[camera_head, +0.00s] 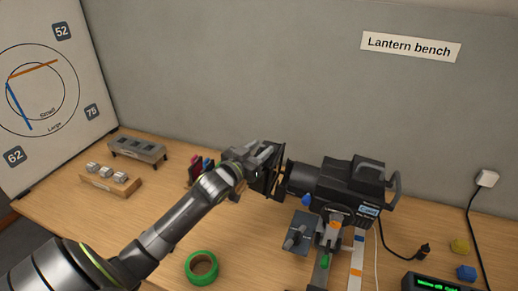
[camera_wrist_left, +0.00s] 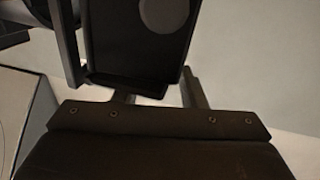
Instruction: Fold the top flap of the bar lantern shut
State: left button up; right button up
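The black lantern (camera_head: 345,187) stands at the right middle of the bench, its front facing left. Dark flap plates (camera_head: 279,170) stand at its front end. My left gripper (camera_head: 265,154) is at these plates, on their left side, partly overlapping them in the head view. In the left wrist view a dark plate (camera_wrist_left: 125,45) fills the upper middle, close before the fingers (camera_wrist_left: 158,92). The fingers are apart, and the plate hides part of the left one. I cannot tell whether they touch the plate, or which flap it is. My right gripper is not in view.
A green tape roll (camera_head: 202,267) lies on the bench near my left arm. A grey lever box (camera_head: 299,236) stands below the lantern. A slotted grey rack (camera_head: 137,150) and a wooden block holder (camera_head: 110,183) are at the left.

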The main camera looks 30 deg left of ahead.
pick_arm(q)
grip_shut()
